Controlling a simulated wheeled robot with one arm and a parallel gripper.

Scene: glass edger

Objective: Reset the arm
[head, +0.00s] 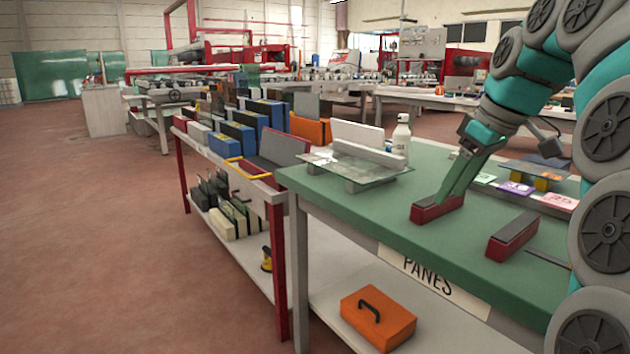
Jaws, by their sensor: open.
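My gripper (452,190) is at the right of the head view, over the green table top (385,220), reached by my teal and grey arm. Its long green fingers slant down to the left. Their tips are at a red block with a dark top (436,209); I cannot tell whether they touch it. The fingers overlap in this view, so the gap between them is hard to see. A second red block with a dark top (512,236) lies to the right, apart from the gripper.
A glass pane (365,172) lies raised on the table beside a white bottle (401,137). Coloured cards (515,188) lie behind my gripper. An orange toolbox (378,318) is on the lower shelf. A red-framed rack (277,235) stands left; the floor farther left is clear.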

